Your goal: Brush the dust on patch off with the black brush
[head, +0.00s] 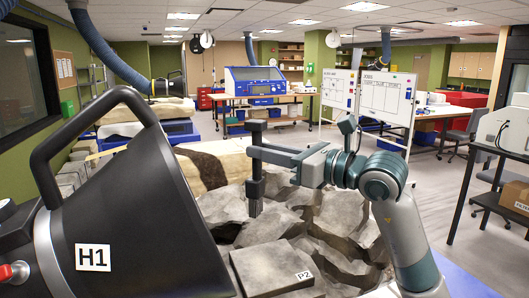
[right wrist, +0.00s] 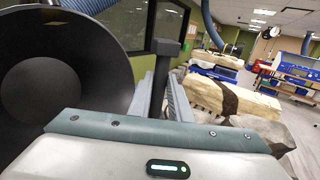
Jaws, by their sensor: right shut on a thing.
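My right gripper (head: 262,156) comes in from the right and is shut on the black brush (head: 256,188), which it holds upright above the rocks. The brush's dark handle also shows between the two fingers in the right wrist view (right wrist: 168,62). The brush's lower end is close to the grey rock; I cannot tell whether it touches. A flat grey slab labelled P2 (head: 268,262) lies nearer, below the brush in the picture. I cannot make out a distinct layer of dust on it. My left gripper is not in view.
A large black hood labelled H1 (head: 130,215) with a handle fills the left front, and it shows at the left of the right wrist view (right wrist: 50,75). Jagged grey rocks (head: 345,212) surround the slab. A tan block with a dark band (head: 215,165) lies behind.

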